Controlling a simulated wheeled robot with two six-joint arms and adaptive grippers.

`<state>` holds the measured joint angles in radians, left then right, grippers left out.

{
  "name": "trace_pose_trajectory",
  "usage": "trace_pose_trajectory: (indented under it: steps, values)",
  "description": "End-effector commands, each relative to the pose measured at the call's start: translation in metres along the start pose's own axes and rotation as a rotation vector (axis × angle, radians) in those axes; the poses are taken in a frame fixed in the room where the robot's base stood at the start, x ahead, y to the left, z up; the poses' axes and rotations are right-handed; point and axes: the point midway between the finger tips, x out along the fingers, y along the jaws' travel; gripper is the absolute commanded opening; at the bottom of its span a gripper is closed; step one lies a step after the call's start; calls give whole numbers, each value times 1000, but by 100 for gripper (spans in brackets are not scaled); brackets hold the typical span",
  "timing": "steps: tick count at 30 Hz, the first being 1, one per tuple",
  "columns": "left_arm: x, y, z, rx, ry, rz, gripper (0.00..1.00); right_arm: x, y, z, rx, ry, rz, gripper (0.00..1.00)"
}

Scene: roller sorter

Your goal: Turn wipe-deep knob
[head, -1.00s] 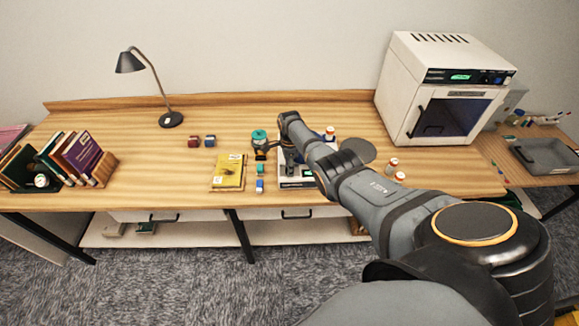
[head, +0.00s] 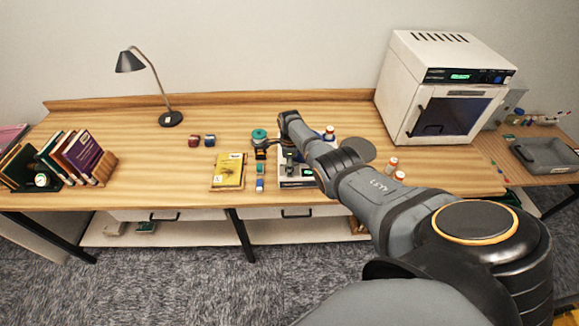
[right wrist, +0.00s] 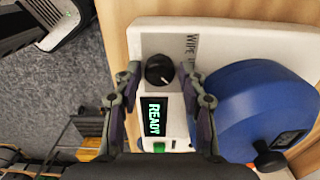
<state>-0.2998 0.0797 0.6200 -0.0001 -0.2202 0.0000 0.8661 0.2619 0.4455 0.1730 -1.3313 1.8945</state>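The wipe knob (right wrist: 159,70) is a round black dial on a white device (right wrist: 150,35) with "WIPE" printed beside it. Its white pointer line aims to the lower right in the right wrist view. A screen (right wrist: 153,116) below it reads "READY" in green. My right gripper (right wrist: 161,72) is open, with one fingertip on each side of the knob and a visible gap to it. In the head view the gripper (head: 289,160) is over the white device (head: 297,183), and the knob cannot be made out there. My left gripper is in neither view.
A blue round part (right wrist: 250,108) sits on the device close beside the right finger. A green button (right wrist: 159,147) is below the screen. A yellow book (head: 229,172) and small bottles (head: 260,185) lie left of the device. A white oven-like cabinet (head: 400,75) stands at the back right.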

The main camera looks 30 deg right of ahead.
Motion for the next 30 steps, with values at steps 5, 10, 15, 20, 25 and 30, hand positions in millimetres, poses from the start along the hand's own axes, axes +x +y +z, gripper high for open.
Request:
trace_pose_trajectory:
  steps: [5,10,15,20,25,30]
  values:
    - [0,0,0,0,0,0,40,0,0,0,-1,0,0,54]
    - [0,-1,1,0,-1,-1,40,0,0,0,-1,0,0,54]
    - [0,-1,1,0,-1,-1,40,-12,-1,0,-1,-1,-3,54]
    - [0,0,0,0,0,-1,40,-43,-2,0,-1,-1,-6,54]
    - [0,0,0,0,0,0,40,-86,-1,0,-1,-1,-4,54]
    - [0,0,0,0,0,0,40,-112,0,0,0,0,-1,54]
